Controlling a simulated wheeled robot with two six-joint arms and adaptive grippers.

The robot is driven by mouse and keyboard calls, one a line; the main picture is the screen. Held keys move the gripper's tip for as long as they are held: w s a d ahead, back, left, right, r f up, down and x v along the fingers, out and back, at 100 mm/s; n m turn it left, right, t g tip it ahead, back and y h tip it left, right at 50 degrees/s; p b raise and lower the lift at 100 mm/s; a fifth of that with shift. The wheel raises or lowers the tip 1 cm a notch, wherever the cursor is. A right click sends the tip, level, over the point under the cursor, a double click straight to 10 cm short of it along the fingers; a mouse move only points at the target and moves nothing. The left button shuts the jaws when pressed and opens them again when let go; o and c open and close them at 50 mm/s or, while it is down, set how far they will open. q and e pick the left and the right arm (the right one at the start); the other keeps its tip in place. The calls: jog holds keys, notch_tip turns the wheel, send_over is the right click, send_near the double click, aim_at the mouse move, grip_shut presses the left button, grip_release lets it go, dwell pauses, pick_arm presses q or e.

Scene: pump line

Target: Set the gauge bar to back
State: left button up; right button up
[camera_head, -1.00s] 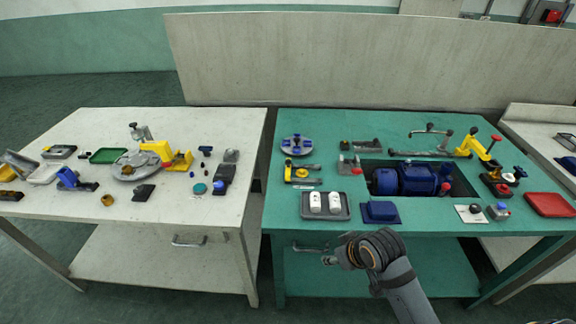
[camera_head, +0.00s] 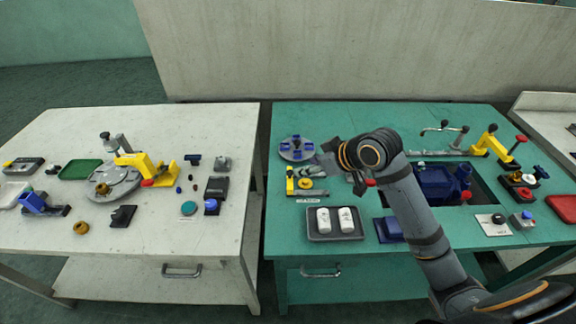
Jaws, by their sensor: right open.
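A small yellow fixture (camera_head: 291,183) with a thin bar stands near the left edge of the green table, with a white label in front of it. It looks like the gauge, but the bar's setting is too small to read. My right gripper (camera_head: 325,158) is above the table, just behind and to the right of this fixture, apart from it as far as I can tell. It is open, with nothing seen between its fingers. My right forearm hides part of the table. My left gripper is not in view.
A grey tray (camera_head: 315,236) with two white pieces sits in front of the fixture. A round grey plate (camera_head: 285,154) with blue parts lies behind it. A white table (camera_head: 75,245) with several parts stands left.

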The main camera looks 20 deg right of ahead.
aim_at(290, 170)
jog(key=x, duration=0.4)
jog(key=shift+w+a+f, duration=0.2)
jog(key=shift+f, duration=0.1)
jog(key=x, duration=0.4)
jog(key=shift+w+f, duration=0.1)
jog(key=shift+w, duration=0.1)
jog(key=shift+w+a+f, duration=0.1)
jog(key=shift+w+f, duration=0.1)
jog(key=shift+f, duration=0.05)
jog(key=shift+w+f, duration=0.15)
jog(key=shift+a, duration=0.1)
grip_shut()
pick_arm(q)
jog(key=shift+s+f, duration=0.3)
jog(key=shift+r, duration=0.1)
